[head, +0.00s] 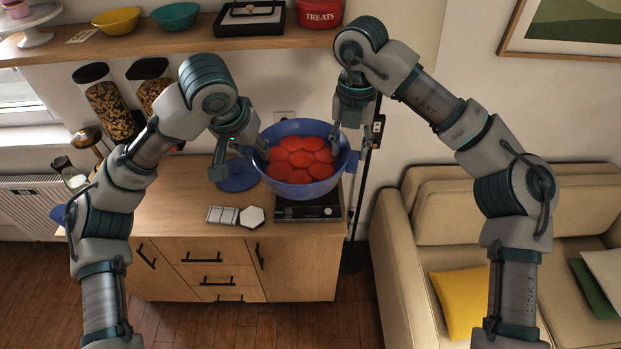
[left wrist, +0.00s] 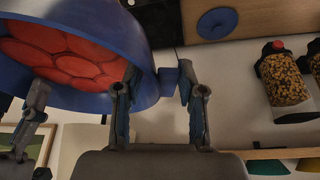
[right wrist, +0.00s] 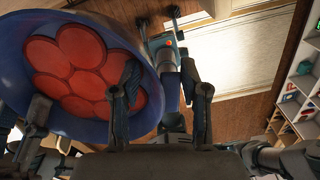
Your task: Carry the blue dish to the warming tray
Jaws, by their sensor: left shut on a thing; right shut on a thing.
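The blue dish (head: 283,192) is a deep round bowl filled with red rounded pieces (head: 300,158). It appears level, over the black warming tray (head: 310,211) on the wooden counter; I cannot tell whether its base touches the tray. My left gripper (head: 243,153) is shut on the dish's left side, and the left wrist view shows a blue handle (left wrist: 168,82) between its fingers (left wrist: 160,100). My right gripper (head: 349,138) is shut on the dish's right side.
A white hexagonal piece (head: 252,217) and a pale tiled block (head: 222,215) lie near the front edge. Food jars (head: 106,105) stand at left. A shelf (head: 180,42) runs above; a sofa (head: 460,215) is at right.

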